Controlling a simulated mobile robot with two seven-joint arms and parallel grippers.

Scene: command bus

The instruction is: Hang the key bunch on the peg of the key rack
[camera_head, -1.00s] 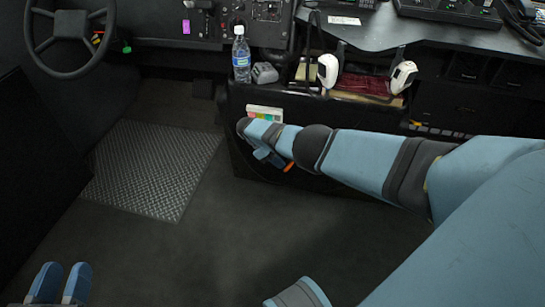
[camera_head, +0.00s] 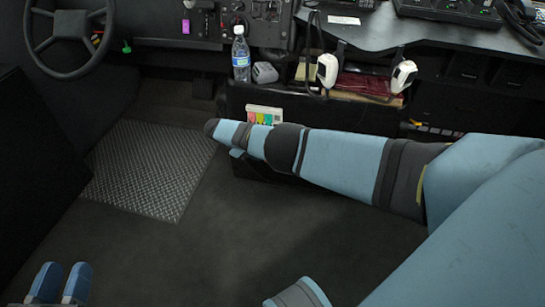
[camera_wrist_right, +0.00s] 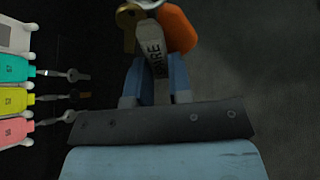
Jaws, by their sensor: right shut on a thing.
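The key bunch has a brass key, a metal ring, a pale lettered tag and an orange tag (camera_wrist_right: 178,30). My right gripper (camera_wrist_right: 157,68) is shut on the pale tag, with the orange tag and brass key beyond its fingertips. The key rack (camera_head: 264,115) is on the dark console front. In the right wrist view the rack (camera_wrist_right: 14,38) is at the left, with teal, yellow and pink tags and keys beside it; the bunch is apart from these. In the head view my right arm hides the bunch. My left gripper (camera_head: 62,284) is open and empty.
A water bottle (camera_head: 241,54) and a grey object (camera_head: 265,72) stand on the ledge above the rack. White handsets (camera_head: 328,70) with dark cords hang to the right. A steering wheel (camera_head: 69,37) is at upper left. The floor (camera_head: 220,240) is clear.

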